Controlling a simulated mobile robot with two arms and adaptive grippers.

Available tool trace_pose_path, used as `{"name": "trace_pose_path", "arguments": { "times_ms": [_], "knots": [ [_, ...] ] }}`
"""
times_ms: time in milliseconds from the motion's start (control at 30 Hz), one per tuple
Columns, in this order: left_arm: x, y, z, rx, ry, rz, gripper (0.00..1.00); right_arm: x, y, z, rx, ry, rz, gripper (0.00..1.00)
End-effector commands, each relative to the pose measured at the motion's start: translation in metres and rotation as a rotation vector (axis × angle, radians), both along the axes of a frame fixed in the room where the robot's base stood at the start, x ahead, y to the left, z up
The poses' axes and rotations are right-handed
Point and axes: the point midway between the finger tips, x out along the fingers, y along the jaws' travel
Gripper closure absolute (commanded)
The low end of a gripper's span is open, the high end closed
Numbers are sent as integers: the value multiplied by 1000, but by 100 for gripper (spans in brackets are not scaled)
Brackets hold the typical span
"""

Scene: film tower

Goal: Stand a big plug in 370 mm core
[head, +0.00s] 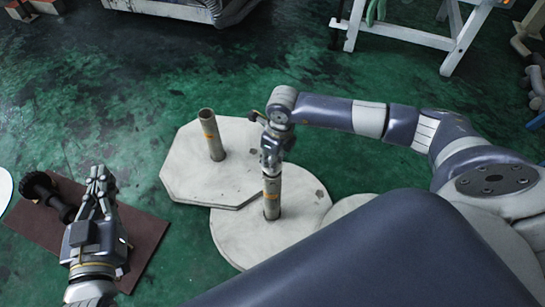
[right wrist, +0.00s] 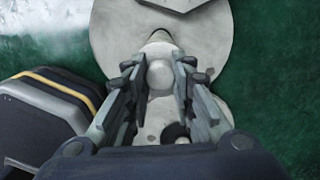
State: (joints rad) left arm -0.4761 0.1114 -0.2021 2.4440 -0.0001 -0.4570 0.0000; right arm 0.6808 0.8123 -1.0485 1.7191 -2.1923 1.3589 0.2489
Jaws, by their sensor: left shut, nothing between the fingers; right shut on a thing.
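A tube-like core (head: 271,205) with an orange band stands upright on a round pale plate (head: 238,245). A second banded core (head: 211,134), open at the top, stands on an octagonal pale plate (head: 190,187). My right gripper (head: 271,164) points down at the top of the front core. In the right wrist view its fingers are shut on a pale round piece (right wrist: 160,75); I cannot tell whether this is a plug or part of the core. My left gripper (head: 102,177) is shut and empty above a brown mat, beside a dark ribbed piece (head: 40,184).
The brown mat (head: 147,228) lies on the green floor at the left, with dark pieces on its far end. A white-legged stand (head: 400,38) is at the back right. Green floor is clear behind the plates.

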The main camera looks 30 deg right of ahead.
Motion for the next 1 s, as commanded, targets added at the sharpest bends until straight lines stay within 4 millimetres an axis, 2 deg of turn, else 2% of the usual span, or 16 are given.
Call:
{"name": "trace_pose_path", "arguments": {
  "times_ms": [1000],
  "knots": [
    [2,-3,20,-26,-100,-5,100,0,0,-6,0,0,0,100]
  ]
}}
